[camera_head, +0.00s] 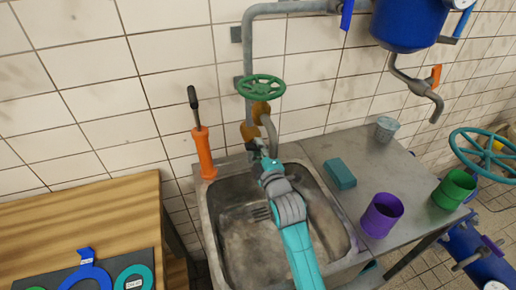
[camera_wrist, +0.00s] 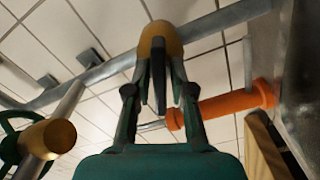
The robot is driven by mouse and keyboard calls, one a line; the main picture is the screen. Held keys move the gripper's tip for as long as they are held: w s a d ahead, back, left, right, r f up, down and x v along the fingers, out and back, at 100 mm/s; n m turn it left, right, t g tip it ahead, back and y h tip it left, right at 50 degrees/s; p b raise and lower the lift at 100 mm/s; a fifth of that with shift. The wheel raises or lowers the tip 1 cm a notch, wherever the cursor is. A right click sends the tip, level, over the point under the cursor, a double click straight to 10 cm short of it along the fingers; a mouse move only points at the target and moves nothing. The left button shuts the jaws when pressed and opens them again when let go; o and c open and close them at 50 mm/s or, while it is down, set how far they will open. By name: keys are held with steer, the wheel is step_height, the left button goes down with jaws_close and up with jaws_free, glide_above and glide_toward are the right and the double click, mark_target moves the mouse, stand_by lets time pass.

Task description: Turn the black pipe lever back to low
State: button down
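The black lever (camera_wrist: 159,80) hangs from a yellow-orange pipe fitting (camera_wrist: 160,40) in the wrist view. My gripper (camera_wrist: 160,68) has one finger on each side of the lever. The fingers look partly open, with narrow gaps between them and the lever; contact is not clear. In the head view my gripper (camera_head: 257,150) is at the wall end of the sink, just below the brass-coloured fitting (camera_head: 249,131). The lever is too small and covered there to make out.
A green handwheel (camera_head: 262,88) sits above the fitting. An orange holder (camera_head: 204,152) with a black handle stands left of the sink (camera_head: 345,247). A teal block (camera_head: 340,173), purple cup (camera_head: 381,215) and green cup (camera_head: 454,189) stand on the right counter.

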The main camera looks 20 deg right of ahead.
steer(key=shift+m, duration=0.3)
steer(key=m, duration=0.5)
steer(key=shift+f+m, duration=0.1)
steer(key=shift+m, duration=0.2)
steer(key=m, duration=0.6)
steer(key=shift+m, duration=0.4)
steer(key=c, duration=1.2)
jaws_free()
steer(key=shift+s, duration=0.1)
steer(key=s, duration=1.1)
steer(key=shift+s, duration=0.4)
